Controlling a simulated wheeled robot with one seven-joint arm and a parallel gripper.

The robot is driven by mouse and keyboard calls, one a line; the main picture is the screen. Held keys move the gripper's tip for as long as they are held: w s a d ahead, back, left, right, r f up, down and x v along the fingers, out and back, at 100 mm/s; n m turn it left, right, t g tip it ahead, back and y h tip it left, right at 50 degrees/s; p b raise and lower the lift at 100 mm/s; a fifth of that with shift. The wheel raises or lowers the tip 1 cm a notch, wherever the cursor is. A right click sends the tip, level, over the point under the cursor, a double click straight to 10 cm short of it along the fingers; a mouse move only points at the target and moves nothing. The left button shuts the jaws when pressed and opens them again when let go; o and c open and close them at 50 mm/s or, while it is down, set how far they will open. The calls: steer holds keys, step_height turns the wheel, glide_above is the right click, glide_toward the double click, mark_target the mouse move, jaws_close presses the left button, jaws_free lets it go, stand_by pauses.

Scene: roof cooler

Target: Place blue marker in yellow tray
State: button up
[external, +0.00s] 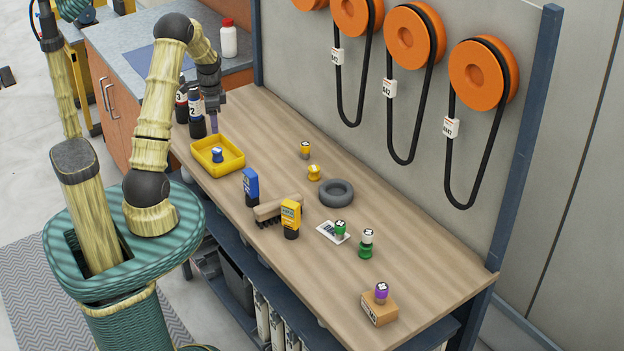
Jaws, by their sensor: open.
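A small blue marker (217,155) with a pale top stands in the yellow tray (233,166), at the left part of the wooden workbench. My gripper (213,128) is above and just behind the tray in the picture, pointing down, with a gap between it and the marker. It is open and appears to hold nothing. The fingertips are small in this view.
Dark bottles (196,112) stand close behind the tray, beside my gripper. A blue handheld device (251,187), a wooden-backed brush (277,208) and a yellow device (291,216) are to the right.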

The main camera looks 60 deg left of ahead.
steer(key=w+d+r+n+t, duration=0.1)
steer(key=d+r, duration=0.1)
steer(key=d, duration=0.7)
steer(key=w+d+r+n, duration=0.1)
steer(key=d+r, duration=0.2)
steer(key=d, duration=0.5)
steer(key=s+d+r+n, duration=0.1)
steer(key=s+d, duration=0.3)
steer(key=d, duration=0.5)
steer(key=s+d+r+n+t, duration=0.1)
steer(key=s+d, duration=0.3)
steer(key=d, duration=0.5)
steer(key=shift+s+r+t, duration=0.15)
steer(key=shift+s+t, duration=0.15)
steer(key=shift+s, duration=0.1)
